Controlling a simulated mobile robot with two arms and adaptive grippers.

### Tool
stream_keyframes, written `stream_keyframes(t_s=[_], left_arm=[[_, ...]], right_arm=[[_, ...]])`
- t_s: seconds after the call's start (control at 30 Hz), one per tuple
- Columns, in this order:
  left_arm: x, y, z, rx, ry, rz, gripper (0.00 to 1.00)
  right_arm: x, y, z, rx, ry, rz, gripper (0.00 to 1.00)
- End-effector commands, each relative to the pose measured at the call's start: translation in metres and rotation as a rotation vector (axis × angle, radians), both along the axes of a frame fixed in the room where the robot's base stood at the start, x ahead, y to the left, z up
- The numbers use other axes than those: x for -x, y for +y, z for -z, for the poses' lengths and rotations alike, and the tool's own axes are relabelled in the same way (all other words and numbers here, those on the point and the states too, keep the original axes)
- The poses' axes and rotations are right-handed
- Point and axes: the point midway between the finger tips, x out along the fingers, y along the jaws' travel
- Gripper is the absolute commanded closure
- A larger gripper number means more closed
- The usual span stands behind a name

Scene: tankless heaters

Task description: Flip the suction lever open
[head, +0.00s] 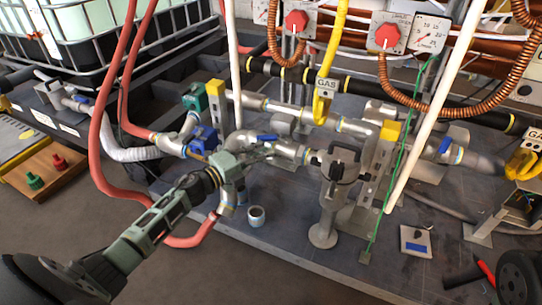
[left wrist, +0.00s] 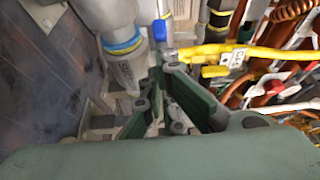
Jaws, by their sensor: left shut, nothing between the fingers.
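A blue lever handle (head: 267,138) sits on top of the grey metal pipe, lying roughly along it. A blue handle also shows in the left wrist view (left wrist: 161,30), beside the pipe fittings. I cannot read a label that says which lever is the suction one. My left gripper (head: 266,151) is shut and empty, with its fingertips close to the pipe just below the blue lever. I cannot tell whether they touch it. The left wrist view shows its dark green fingers (left wrist: 165,78) in front of the pipework. My right gripper is out of view.
Other blue handles (head: 445,145) sit along the piping. A grey strainer housing (head: 338,178) stands to the right. A yellow gas hose (head: 330,70), red hoses (head: 108,110) and a white pole (head: 415,135) crowd the space. A small cup (head: 256,216) stands on the grey platform.

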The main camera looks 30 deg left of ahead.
Motion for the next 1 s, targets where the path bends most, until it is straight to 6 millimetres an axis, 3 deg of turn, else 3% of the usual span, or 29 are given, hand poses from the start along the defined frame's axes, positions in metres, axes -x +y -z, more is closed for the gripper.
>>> stream_keyframes(t_s=[0.4, 1.0], left_arm=[[-0.015, 0.023, 0.0, 0.0, 0.001, -0.003, 1.0], [-0.019, 0.026, 0.0, 0.0, 0.001, 0.0, 1.0]], right_arm=[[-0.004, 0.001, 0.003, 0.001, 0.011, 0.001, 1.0], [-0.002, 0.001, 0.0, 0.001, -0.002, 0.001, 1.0]])
